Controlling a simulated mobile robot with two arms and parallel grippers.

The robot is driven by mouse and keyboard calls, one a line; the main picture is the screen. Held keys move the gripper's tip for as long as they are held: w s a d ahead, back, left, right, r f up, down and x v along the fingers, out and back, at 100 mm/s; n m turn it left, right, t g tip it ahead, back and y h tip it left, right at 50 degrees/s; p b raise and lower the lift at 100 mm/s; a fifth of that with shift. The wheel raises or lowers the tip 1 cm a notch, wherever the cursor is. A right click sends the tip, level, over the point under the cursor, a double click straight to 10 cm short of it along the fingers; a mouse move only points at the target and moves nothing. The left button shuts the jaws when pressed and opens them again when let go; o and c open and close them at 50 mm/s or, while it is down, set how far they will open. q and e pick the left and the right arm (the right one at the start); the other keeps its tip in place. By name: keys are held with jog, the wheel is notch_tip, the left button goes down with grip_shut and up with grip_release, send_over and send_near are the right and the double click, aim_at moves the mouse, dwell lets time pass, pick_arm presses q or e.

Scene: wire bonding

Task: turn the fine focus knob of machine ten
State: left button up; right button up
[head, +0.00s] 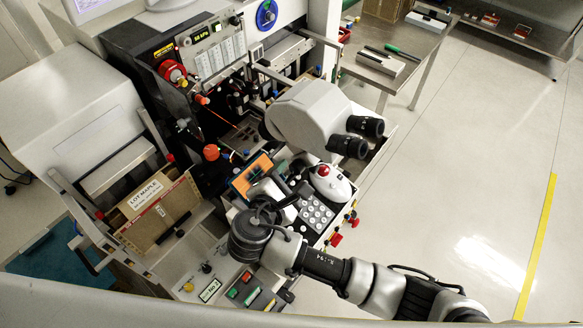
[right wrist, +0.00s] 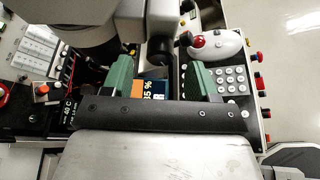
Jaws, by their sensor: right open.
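The machine with the grey microscope head (head: 312,115) and two black eyepieces (head: 357,136) stands in the middle of the head view. My right gripper (head: 277,192) is over its control panel, below the microscope. In the right wrist view my right gripper (right wrist: 160,82) is open, its two green finger pads apart with nothing gripped. A dark round knob-like part (right wrist: 160,50) shows just beyond the gap between the pads, beside the grey microscope body (right wrist: 90,20). I cannot tell for sure whether it is the fine focus knob. My left gripper is not in view.
A keypad (head: 317,211) and a white pod with a red ball (head: 328,184) lie right of my gripper. An orange-edged screen (head: 247,178) is close by. A box marked LOT MAPLE (head: 158,210) stands left. The floor (head: 470,190) to the right is clear.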

jog(key=shift+x, duration=1.05)
jog(key=c, duration=0.9)
jog(key=shift+a+n, duration=0.1)
jog(key=shift+n, duration=0.2)
jog(key=shift+a+n+g+h, duration=0.1)
jog(key=shift+n+g+h, duration=0.4)
jog(key=shift+n, duration=0.4)
jog(key=shift+w+n+g+h, duration=0.1)
jog(key=shift+n+g+h, duration=0.5)
jog(key=shift+n, duration=0.6)
